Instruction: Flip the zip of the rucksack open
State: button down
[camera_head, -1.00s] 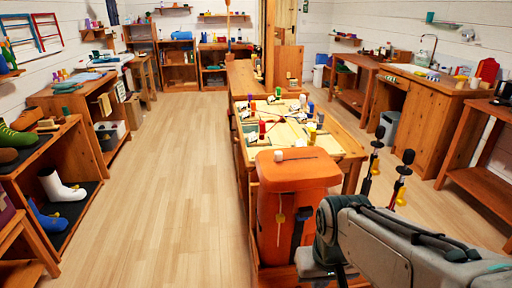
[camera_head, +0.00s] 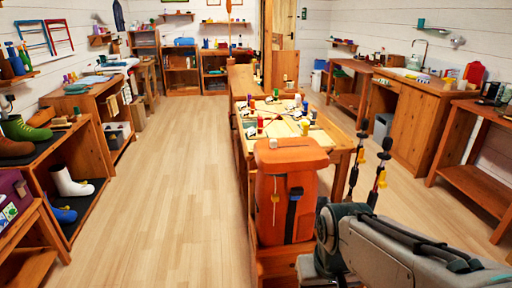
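The orange rucksack (camera_head: 286,158) stands upright in front of the long wooden workbench, right of the picture's middle. Its rounded lid faces up, and a small whitish thing rests on top. A small yellow tag hangs on its front, left of a dark vertical strap with a blue piece. I cannot make out the zip's line or whether it is open. My grey arm reaches in from the lower right and bends down close to the rucksack's lower right side. The fingers of my gripper do not show.
The workbench (camera_head: 325,142) behind the rucksack carries spools and small tools. Two dark poles (camera_head: 380,172) with yellow parts stand right of the rucksack. A shelf with boots (camera_head: 70,184) is at the left. The wooden floor (camera_head: 175,190) between is clear.

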aim_at(273, 144)
jog(key=k, duration=0.15)
jog(key=u, duration=0.15)
jog(key=i, duration=1.25)
jog(key=z, duration=0.55)
